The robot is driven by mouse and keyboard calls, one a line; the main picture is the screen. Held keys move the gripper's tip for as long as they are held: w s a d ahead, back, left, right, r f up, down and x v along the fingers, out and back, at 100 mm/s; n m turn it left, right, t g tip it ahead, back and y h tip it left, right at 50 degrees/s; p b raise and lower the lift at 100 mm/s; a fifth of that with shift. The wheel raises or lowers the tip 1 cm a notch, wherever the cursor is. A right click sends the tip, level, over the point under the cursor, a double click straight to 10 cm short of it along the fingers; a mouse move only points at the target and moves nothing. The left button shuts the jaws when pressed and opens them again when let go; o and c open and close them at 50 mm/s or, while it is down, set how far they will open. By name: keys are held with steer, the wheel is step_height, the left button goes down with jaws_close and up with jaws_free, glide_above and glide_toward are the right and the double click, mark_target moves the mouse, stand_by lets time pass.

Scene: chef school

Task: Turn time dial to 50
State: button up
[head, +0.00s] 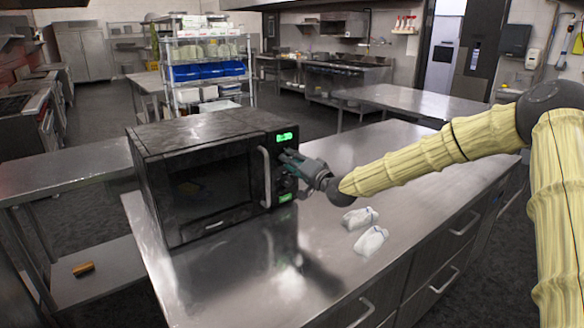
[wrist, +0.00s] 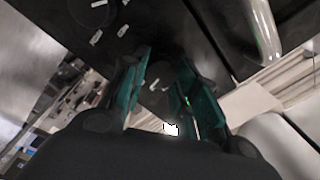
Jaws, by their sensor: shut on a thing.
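A black microwave (head: 195,180) stands on the steel counter, its door closed. Its control panel at the right of the door has a lit green display at the top (head: 285,137) and a smaller one lower down. My gripper (head: 290,163) is at this panel, below the upper display, and hides part of it. In the wrist view, my gripper's teal fingers (wrist: 158,88) stand on both sides of a dark dial (wrist: 157,78) and are shut on it. Another round dial with white marks (wrist: 88,20) shows at upper left. The dial labels and the display's reading are too small to read.
The door handle (head: 265,177) stands out close to the left of my gripper and also shows in the wrist view (wrist: 263,30). Two white crumpled packets (head: 368,240) lie on the counter (head: 235,285) below my gripper. The counter's front is otherwise clear.

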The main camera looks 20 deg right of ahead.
steer(key=shift+w+d+m+h+b, duration=0.1)
steer(key=shift+m+h+b, duration=0.2)
steer(key=shift+m+b, duration=3.4)
steer(key=shift+d+m+h+b, duration=0.1)
steer(key=shift+m+h+b, duration=0.2)
steer(key=shift+m+b, duration=3.4)
steer(key=shift+r+m+p, duration=0.1)
steer(key=shift+m+p, duration=0.35)
steer(key=shift+m, duration=0.15)
steer(key=shift+a, duration=0.1)
steer(key=o, duration=1)
steer(key=shift+a, duration=0.1)
steer(key=shift+f, duration=0.2)
